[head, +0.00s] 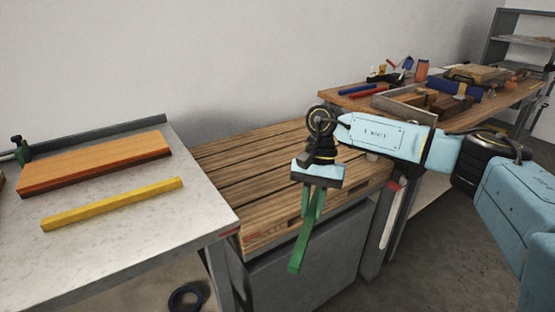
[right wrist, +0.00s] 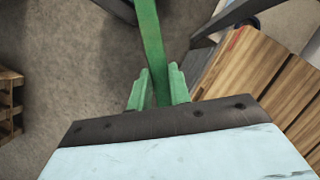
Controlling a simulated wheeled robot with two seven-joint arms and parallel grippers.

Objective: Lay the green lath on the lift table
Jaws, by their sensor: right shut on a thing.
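The green lath (head: 297,255) hangs down at a steep slant from my right gripper (head: 311,208), in front of the slatted wooden bench (head: 235,160). My right gripper is shut on the lath near its upper end. In the right wrist view the lath (right wrist: 150,40) runs away from between the green fingertips (right wrist: 158,88), over the floor. Two surfaces are near: the slatted bench and, to its left, a grey metal table (head: 190,215). I cannot tell for certain which is the lift table. My left gripper is not in view.
The metal table bears an orange-brown board (head: 95,162), a yellow lath (head: 112,204) and a raised back edge; its front is clear. The slatted top looks bare. A cluttered workbench (head: 350,100) stands at the back right. A dark ring (head: 187,297) lies on the floor.

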